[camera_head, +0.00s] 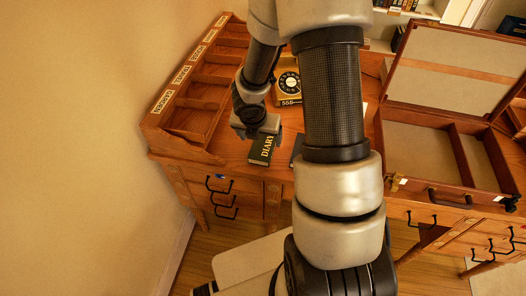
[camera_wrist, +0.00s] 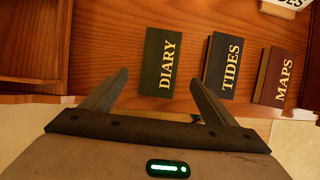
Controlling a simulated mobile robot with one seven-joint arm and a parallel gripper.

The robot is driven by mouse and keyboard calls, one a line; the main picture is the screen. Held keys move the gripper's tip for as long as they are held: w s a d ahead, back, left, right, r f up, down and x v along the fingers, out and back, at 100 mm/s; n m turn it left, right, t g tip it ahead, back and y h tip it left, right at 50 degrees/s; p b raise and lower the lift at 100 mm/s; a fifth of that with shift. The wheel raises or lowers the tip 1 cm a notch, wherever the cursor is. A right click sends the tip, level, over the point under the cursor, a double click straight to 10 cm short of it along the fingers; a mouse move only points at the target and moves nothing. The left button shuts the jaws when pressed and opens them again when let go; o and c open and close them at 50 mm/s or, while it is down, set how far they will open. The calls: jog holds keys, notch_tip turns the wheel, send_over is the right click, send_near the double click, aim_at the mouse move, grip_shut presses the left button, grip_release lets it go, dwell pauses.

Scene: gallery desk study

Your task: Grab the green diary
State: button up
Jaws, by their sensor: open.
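The green diary (camera_wrist: 161,62) is a dark green book with DIARY in gold letters, lying flat on the wooden desk near its front edge. In the head view the diary (camera_head: 262,150) shows just below my gripper (camera_head: 256,130), which partly covers it. In the wrist view my gripper (camera_wrist: 157,88) is open and empty. Its two fingers point toward the diary, one to each side of the book's near end. I cannot tell the height of the fingers above the desk.
A dark blue TIDES book (camera_wrist: 226,66) lies close to the diary's right, with a MAPS book (camera_wrist: 278,77) beyond it. A rotary telephone (camera_head: 288,84) stands behind. An open case (camera_head: 440,150) is at right, and a labelled wooden rack (camera_head: 190,80) at left.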

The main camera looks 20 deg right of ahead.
aim_at(263, 146)
jog(key=b+x, duration=0.2)
jog(key=x, duration=0.6)
jog(key=shift+r, duration=0.1)
